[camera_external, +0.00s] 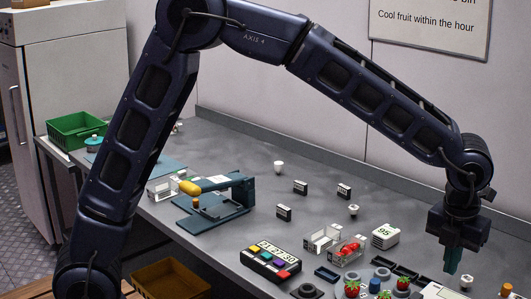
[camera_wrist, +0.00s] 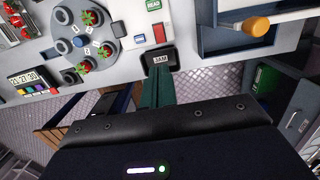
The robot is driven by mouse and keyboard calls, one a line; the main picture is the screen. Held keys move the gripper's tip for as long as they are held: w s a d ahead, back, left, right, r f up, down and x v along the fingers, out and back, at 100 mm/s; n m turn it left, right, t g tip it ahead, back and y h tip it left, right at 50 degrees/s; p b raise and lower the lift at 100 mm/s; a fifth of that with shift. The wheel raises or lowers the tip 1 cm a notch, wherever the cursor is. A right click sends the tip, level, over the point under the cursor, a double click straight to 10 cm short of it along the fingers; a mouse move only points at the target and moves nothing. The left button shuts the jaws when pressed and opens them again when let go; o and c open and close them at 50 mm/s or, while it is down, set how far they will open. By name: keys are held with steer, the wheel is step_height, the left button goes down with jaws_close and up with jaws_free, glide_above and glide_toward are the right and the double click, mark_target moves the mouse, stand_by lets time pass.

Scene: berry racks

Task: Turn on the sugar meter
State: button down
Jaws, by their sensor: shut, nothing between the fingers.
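A white panel (camera_wrist: 142,18) with a green READ label, a red rocker-like switch (camera_wrist: 159,33) and a small blue square shows at the top of the wrist view. It looks like the sugar meter, but no name on it is readable. Whether it is on cannot be told. In the external view a white body (camera_external: 436,291), perhaps the same device, is cut by the bottom edge. My gripper (camera_external: 452,262) points down above the bench at the right. In the wrist view its teal fingers (camera_wrist: 159,80) are shut and empty, below the red switch, with a dark labelled block (camera_wrist: 160,60) at their tips.
A round grey holder (camera_wrist: 86,35) with several strawberries stands beside the panel. A clock box with coloured buttons (camera_external: 271,262), a white block marked 95 (camera_external: 385,236) and a yellow-handled press (camera_external: 215,190) stand along the bench. Bare bench (camera_external: 320,215) lies between them.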

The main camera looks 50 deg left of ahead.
stand_by(0.3)
steer(key=shift+w+d+r+t, duration=0.1)
steer(key=shift+w+r+t, duration=0.15)
steer(key=shift+w, duration=0.5)
steer(key=shift+f, duration=0.15)
steer(key=f, duration=0.4)
steer(key=w+f, duration=0.1)
steer(key=f, duration=0.4)
steer(key=w+f, duration=0.1)
steer(key=f, duration=0.3)
steer(key=shift+f, duration=0.3)
steer(key=shift+f, duration=0.1)
